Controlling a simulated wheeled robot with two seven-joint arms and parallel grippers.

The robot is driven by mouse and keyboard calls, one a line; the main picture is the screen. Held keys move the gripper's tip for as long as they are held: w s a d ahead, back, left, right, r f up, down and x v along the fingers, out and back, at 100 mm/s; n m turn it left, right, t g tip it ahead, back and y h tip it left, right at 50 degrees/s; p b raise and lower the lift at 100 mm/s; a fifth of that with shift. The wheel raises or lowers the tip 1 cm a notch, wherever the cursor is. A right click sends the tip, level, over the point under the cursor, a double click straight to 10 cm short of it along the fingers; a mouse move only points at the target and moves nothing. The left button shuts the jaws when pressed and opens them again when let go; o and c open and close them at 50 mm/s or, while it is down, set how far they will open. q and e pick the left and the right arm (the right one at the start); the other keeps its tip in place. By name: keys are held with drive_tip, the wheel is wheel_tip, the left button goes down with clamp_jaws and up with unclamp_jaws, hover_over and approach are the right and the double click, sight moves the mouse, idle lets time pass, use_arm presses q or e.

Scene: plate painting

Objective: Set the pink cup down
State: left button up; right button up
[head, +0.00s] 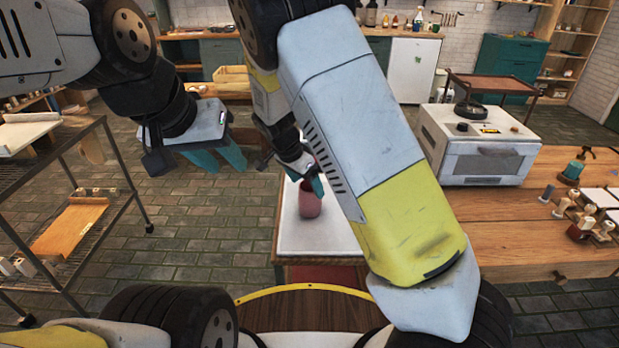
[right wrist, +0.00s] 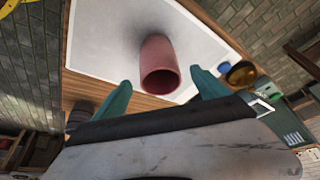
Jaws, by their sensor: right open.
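The pink cup (head: 309,201) stands on the white top of a small table (head: 318,240) in the head view. It also shows in the right wrist view (right wrist: 158,62), with its open mouth towards the camera. My right gripper (head: 318,182) is at the cup in the head view, partly hidden by my right arm. In the right wrist view its two teal fingers (right wrist: 161,80) are spread apart, one to each side of the cup's mouth, with gaps between. My left gripper (head: 222,158) hangs in the air to the left, away from the cup; its finger gap is unclear.
A wooden workbench (head: 530,226) with a white oven (head: 478,146) and small pots stands at the right. A wire shelf rack (head: 85,225) with boards stands at the left. Brick floor lies between.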

drive_tip(key=v, duration=0.7)
drive_tip(key=s+d+r+n+t+y, duration=0.1)
drive_tip(key=s+d+r+n, duration=0.3)
drive_tip(key=s+d+r, duration=0.4)
drive_tip(key=s+d+r+n+t+y, duration=0.2)
drive_tip(key=s+d+r+n+y, duration=0.2)
drive_tip(key=s+d+r, duration=0.5)
drive_tip(key=s+n, duration=0.1)
drive_tip(key=s, duration=0.5)
drive_tip(key=shift+s+d+n, duration=0.2)
drive_tip(key=shift+n, duration=0.1)
drive_tip(key=shift+r, duration=0.1)
idle(0.3)
